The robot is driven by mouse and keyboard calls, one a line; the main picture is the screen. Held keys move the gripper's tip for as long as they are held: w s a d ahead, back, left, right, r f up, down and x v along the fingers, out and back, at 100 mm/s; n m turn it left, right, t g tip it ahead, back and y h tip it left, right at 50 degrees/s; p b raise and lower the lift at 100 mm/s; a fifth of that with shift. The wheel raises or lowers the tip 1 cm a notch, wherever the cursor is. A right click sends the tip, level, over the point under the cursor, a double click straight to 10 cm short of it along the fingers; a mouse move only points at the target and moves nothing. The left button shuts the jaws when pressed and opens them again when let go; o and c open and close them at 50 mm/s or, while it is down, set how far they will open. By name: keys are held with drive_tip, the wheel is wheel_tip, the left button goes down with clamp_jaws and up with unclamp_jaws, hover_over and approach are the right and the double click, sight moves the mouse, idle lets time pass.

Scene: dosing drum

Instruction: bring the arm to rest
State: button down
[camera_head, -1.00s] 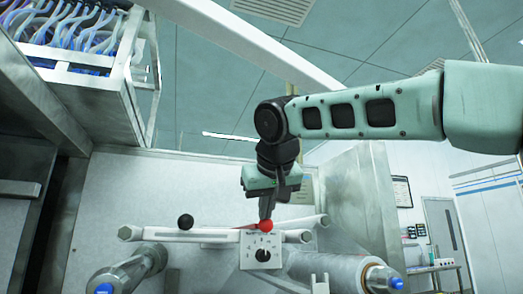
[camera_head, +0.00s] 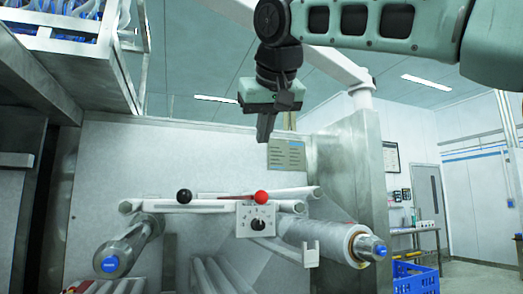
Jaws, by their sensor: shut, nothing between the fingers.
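My gripper (camera_head: 265,130) hangs from my arm in the upper middle of the head view, fingers pointing down. Its fingers are together with nothing between them. It is in the air in front of the grey machine panel, and in the picture it sits above the red ball knob (camera_head: 261,197), with a clear gap. A black ball knob (camera_head: 184,196) stands to the left on the same bar. A small white control box (camera_head: 257,219) with a dial is below the red knob.
A film roll (camera_head: 325,240) lies at the lower right and a metal roller (camera_head: 130,247) at the lower left. A steel rack with blue tubes (camera_head: 60,35) is at the upper left. A steel column (camera_head: 348,180) stands right of the panel. A blue crate (camera_head: 414,281) is at the lower right.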

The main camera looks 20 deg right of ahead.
drive_tip(key=shift+s+a+r, duration=0.1)
drive_tip(key=shift+s+r, duration=0.3)
drive_tip(key=shift+s, duration=0.1)
drive_tip(key=s+a+f+n+g+y, duration=0.1)
drive_tip(key=s+a+f+n+g, duration=0.15)
drive_tip(key=f, duration=0.75)
drive_tip(key=s+a+f+n+g+y, duration=0.15)
drive_tip(key=a+f, duration=0.25)
drive_tip(key=f, duration=0.6)
drive_tip(key=s+a+f+n+g, duration=0.2)
drive_tip(key=s+a+f, duration=0.15)
drive_tip(key=f, duration=0.75)
drive_tip(key=s+d+f+g, duration=0.2)
drive_tip(key=s+f, duration=0.6)
drive_tip(key=f, duration=0.2)
drive_tip(key=s+d+f+g, duration=0.2)
drive_tip(key=s+d+f, duration=0.1)
drive_tip(key=s+f, duration=0.6)
drive_tip(key=shift+f+n, duration=0.4)
drive_tip(key=shift+f, duration=0.35)
drive_tip(key=shift+s+d, duration=0.1)
